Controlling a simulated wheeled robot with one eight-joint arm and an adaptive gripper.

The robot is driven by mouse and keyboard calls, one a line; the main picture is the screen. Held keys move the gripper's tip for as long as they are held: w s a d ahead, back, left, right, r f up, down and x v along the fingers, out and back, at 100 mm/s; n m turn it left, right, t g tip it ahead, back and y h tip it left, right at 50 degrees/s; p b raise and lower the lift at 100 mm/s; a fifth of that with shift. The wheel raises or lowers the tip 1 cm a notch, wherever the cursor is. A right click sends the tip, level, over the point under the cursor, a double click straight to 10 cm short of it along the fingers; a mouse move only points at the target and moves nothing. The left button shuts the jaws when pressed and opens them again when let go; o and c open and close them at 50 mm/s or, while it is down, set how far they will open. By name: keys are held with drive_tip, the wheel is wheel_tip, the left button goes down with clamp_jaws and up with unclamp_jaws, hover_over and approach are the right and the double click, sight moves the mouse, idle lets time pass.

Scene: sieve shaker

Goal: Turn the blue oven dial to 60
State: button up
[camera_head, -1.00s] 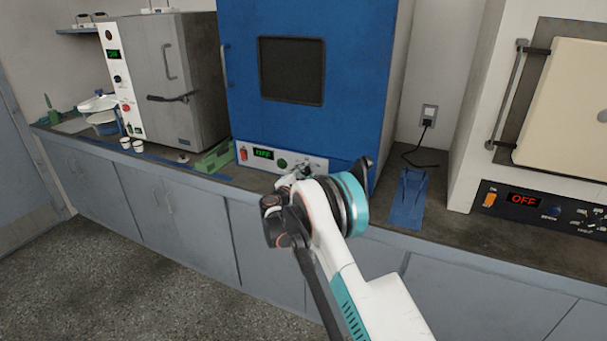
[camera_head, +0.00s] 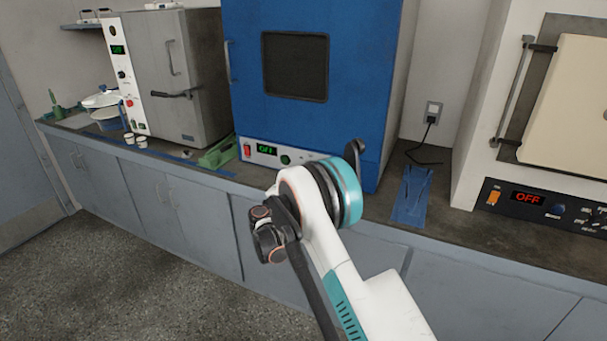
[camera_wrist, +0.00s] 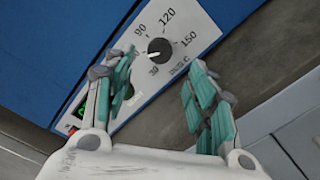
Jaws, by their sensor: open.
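The blue oven (camera_head: 355,50) stands on the counter, with a white control strip (camera_head: 262,150) along its bottom edge. The arm covers the right part of that strip in the head view. The wrist view shows the black dial (camera_wrist: 158,52) with numbers 30, 90, 120 and 150 around it; the 60 is not readable. A small pale mark shows on the knob's left side, but its exact reading is unclear. My gripper (camera_wrist: 164,68) is open and empty, its teal fingers spread to either side below the dial, apart from it. The head view hides the fingers behind my arm.
A grey oven (camera_head: 188,85) stands left, a cream furnace (camera_head: 563,105) right. A blue mat (camera_head: 411,196) lies on the counter, with bare counter beside it.

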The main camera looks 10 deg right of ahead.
drive_tip(key=shift+v, duration=2.1)
